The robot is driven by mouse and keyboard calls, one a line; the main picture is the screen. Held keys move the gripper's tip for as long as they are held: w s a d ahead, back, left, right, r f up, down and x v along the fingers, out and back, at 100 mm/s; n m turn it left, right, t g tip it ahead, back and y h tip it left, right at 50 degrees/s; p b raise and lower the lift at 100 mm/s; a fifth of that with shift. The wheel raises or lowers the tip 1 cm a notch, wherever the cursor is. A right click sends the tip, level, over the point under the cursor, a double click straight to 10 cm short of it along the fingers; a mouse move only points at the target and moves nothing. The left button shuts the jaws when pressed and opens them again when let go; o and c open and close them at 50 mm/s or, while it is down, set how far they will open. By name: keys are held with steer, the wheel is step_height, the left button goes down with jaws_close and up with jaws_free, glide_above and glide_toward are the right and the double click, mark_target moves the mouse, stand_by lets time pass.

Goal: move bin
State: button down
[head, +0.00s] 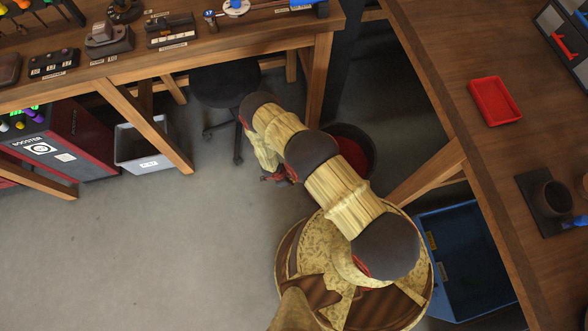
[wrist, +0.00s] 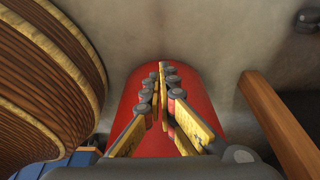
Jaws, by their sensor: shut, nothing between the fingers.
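A dark round bin (head: 369,139) with a red inside stands on the floor between the benches, partly hidden behind my arm. A grey bin (head: 140,148) with a white label stands under the left bench. A blue bin (head: 465,262) sits under the right bench. In the head view my gripper is mostly hidden by my arm. In the wrist view my gripper (wrist: 162,72) is shut and empty, its fingers pointing away over a rounded red surface (wrist: 190,78). I cannot tell whether the fingers touch that surface or which bin it belongs to.
A dark stool (head: 225,85) stands under the left bench (head: 215,55). A red and black booster box (head: 70,140) sits beside the grey bin. A wooden leg (wrist: 275,118) is close on the right in the wrist view. The floor at lower left is clear.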

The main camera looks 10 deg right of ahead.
steer(key=d+f+b, duration=0.3)
steer(key=d+f, duration=0.3)
steer(key=f, duration=0.2)
steer(key=shift+d, duration=0.15)
